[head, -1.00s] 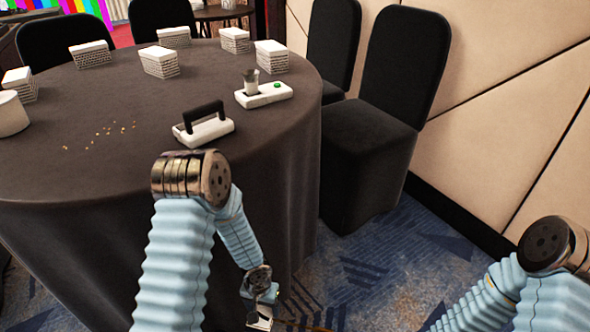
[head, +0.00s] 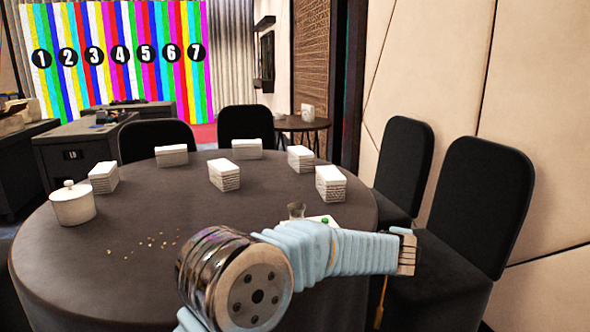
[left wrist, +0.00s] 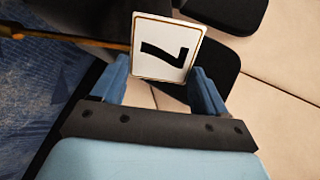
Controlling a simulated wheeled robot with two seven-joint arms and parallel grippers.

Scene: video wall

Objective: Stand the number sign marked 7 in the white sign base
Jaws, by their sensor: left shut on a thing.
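The number sign marked 7 (left wrist: 165,50) is a white card with a gold border, turned on its side in the left wrist view. A gold rod (left wrist: 70,38) runs to its left edge. My left gripper (left wrist: 160,78) has its blue fingers on either side of the card and is shut on the sign. In the head view my left gripper (head: 404,240) is at the right of the table, near the chairs, with the gold rod (head: 382,298) hanging below it. The card is not clear there. I cannot make out the white sign base. My right gripper is out of view.
The round dark table (head: 130,285) holds several white stacks (head: 224,175), a lidded white pot (head: 72,204) and scattered crumbs. A white device (head: 322,219) is partly hidden behind my left arm. Black chairs (head: 480,205) stand close at the right. A numbered striped video wall (head: 120,60) is behind.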

